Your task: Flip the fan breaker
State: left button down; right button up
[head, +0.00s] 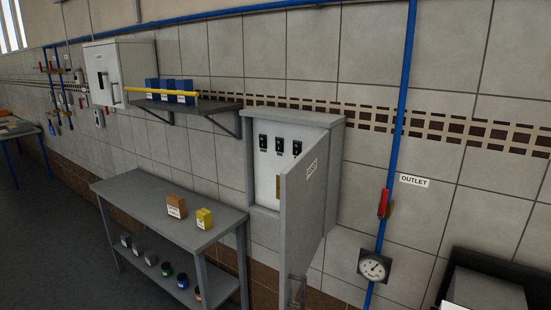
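The grey breaker box (262,125) is fixed to the tiled wall, and its door (306,192) stands open toward me. Inside is a white panel (269,165) with several black breaker switches (280,146) in a row along the top. Their labels are too small to read, so I cannot tell which is the fan breaker. A yellow item (277,187) shows lower on the panel, partly hidden by the door. I see no gripper clearly. A small grey part (297,290) shows at the door's lower edge, and I cannot tell what it is.
A grey two-level table (150,195) stands left of the box. Above it is a wall shelf (190,105) with blue containers and a yellow bar. Right of the door are a blue pipe (396,140), a red valve handle (384,203) and a gauge (374,267).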

aim_at(278, 142)
jog(key=i+j+z, duration=0.35)
jog(key=i+j, duration=0.15)
jog(key=i+j+z, duration=0.2)
jog(key=j, duration=0.3)
jog(key=i+j+z, duration=0.2)
jog(key=i+j, duration=0.05)
jog(key=j, duration=0.1)
